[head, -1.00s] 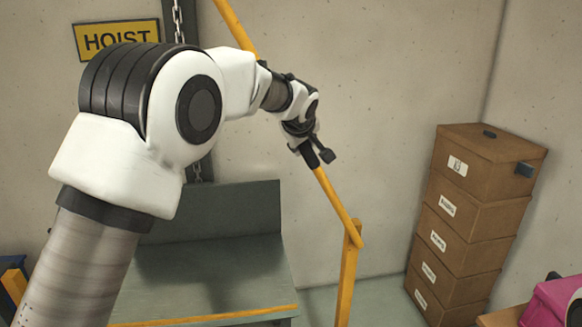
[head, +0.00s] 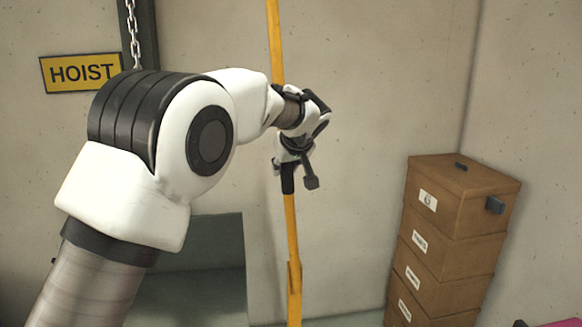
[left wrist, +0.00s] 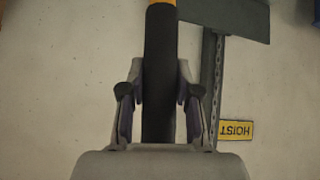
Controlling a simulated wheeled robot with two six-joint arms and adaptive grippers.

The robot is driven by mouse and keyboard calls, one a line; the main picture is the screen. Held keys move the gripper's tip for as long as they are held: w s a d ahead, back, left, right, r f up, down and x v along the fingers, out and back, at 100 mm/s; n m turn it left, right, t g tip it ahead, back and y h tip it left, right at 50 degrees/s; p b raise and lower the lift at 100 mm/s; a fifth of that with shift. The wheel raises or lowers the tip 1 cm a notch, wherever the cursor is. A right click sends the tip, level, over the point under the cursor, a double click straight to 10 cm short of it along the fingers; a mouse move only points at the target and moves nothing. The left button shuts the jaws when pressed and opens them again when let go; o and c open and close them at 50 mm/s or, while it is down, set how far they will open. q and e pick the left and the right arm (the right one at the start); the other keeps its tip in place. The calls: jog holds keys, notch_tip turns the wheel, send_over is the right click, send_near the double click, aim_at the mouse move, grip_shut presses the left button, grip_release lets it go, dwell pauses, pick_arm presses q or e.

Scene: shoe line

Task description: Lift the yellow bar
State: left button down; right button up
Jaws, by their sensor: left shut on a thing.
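The yellow bar (head: 291,232) stands almost upright in the head view. It runs from the top edge down past my left gripper to a yellow post (head: 295,295). My left gripper (head: 292,178) is shut on the bar's black grip section. In the left wrist view, the black grip (left wrist: 159,55) lies between the two fingers of my left gripper (left wrist: 159,92), with a bit of yellow above it. The bar's upper end is out of the head view, and my arm hides part of it. My right gripper is not in view.
A stack of brown boxes (head: 446,250) stands at the right by the wall. A grey-green bench (head: 200,285) is behind my left arm. A HOIST sign (head: 82,72) and a chain (head: 133,35) are on the upper left. A pink thing shows at the lower right corner.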

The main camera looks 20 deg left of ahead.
pick_arm(q)
jog(key=shift+f, duration=0.2)
jog(key=c, duration=0.8)
grip_release()
jog(key=shift+s, duration=0.1)
jog(key=shift+r, duration=0.15)
jog(key=shift+r, duration=0.1)
jog(key=v, duration=1.2)
jog(key=shift+d+f, duration=0.1)
jog(key=shift+f, duration=0.15)
